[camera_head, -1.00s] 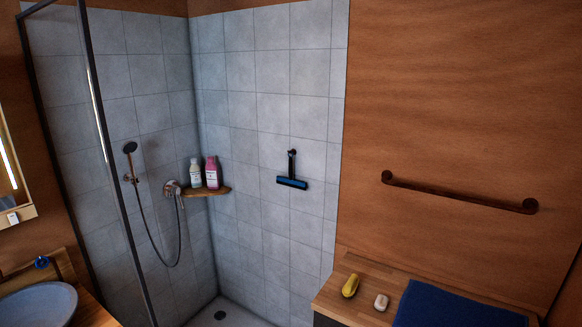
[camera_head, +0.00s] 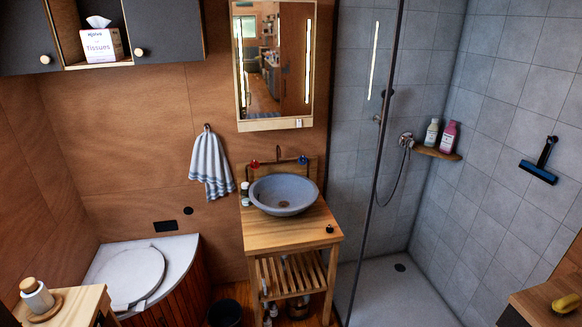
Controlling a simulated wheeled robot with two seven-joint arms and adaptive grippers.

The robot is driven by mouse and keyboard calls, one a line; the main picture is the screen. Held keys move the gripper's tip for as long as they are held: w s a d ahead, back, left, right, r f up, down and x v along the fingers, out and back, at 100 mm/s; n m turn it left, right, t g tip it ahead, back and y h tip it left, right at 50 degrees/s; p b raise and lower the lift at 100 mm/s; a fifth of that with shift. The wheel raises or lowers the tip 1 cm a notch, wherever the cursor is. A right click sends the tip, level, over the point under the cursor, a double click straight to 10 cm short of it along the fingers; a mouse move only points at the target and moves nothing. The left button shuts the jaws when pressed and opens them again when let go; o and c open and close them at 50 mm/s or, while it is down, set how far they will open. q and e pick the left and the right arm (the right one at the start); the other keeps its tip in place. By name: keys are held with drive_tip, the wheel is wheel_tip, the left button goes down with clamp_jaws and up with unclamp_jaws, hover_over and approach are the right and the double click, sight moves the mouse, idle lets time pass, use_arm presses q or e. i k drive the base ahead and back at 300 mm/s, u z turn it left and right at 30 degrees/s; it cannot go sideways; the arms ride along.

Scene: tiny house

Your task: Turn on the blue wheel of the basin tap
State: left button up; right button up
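The grey round basin (camera_head: 284,193) stands on a wooden washstand (camera_head: 290,232) against the back wall. Behind it is a dark tap (camera_head: 279,154) with two wheels on the wall panel. The blue wheel (camera_head: 303,160) is on the right and the red wheel (camera_head: 255,164) is on the left. Both wheels are small in this view, and how far they are turned cannot be told. Neither of my grippers shows in the head view.
A glass shower screen with a dark frame (camera_head: 376,130) stands right of the washstand. A toilet bench (camera_head: 180,245) is at left and a bin (camera_head: 224,313) on the floor. A wooden counter (camera_head: 75,303) is front left, another (camera_head: 545,300) front right. A towel (camera_head: 211,167) hangs left of the basin.

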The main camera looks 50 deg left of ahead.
sight(301, 158)
drive_tip(key=u, duration=0.7)
drive_tip(key=i, duration=0.65)
drive_tip(key=u, duration=1.15)
drive_tip(key=i, duration=1.15)
drive_tip(key=u, duration=0.25)
